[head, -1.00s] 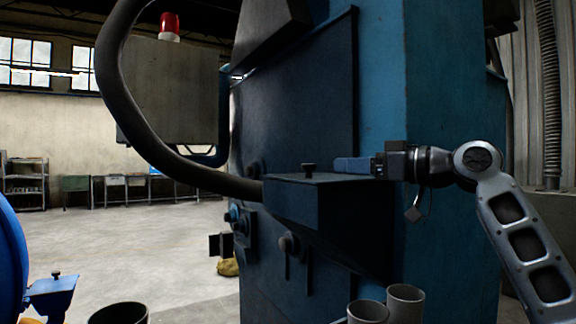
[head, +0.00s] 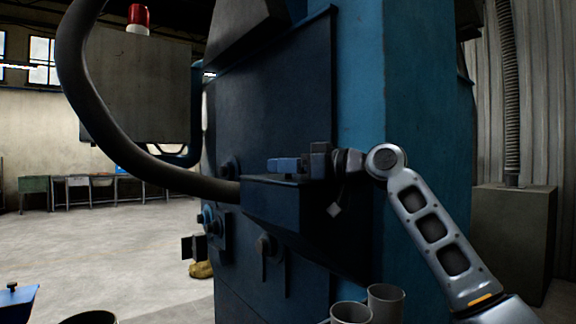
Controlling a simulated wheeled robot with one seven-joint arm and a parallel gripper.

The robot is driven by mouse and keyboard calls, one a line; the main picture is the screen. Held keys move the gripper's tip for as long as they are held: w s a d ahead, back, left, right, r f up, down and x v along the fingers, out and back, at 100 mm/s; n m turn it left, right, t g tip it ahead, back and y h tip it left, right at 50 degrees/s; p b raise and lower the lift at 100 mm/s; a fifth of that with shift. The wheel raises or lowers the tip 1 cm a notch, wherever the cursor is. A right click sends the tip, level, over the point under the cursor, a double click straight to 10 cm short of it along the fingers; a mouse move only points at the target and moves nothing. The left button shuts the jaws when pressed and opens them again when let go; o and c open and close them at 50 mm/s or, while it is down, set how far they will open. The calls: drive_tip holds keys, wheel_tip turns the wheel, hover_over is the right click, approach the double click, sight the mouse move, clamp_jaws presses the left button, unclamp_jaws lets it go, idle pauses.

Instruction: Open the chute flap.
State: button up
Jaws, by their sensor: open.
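The chute (head: 278,211) is a dark blue box sticking out from the front of the blue machine. Its flap (head: 258,179) is the flat lid on top, seen almost edge-on, and it looks shut. My gripper (head: 282,164) reaches in from the right, with its blue fingers pointing left just above the lid. The flap's small dark knob is hidden at or behind the fingers. I cannot tell whether the fingers are around it or touch it. The gripper is open.
A thick black hose (head: 130,150) curves down to the machine beside the chute's left end. Two grey cups (head: 385,300) stand below the chute. A blue box with a knob (head: 16,298) is at the lower left. Open floor lies left of the machine.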

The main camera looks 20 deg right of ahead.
drive_tip(key=shift+c, duration=0.5)
clamp_jaws()
drive_tip(key=shift+r, duration=0.1)
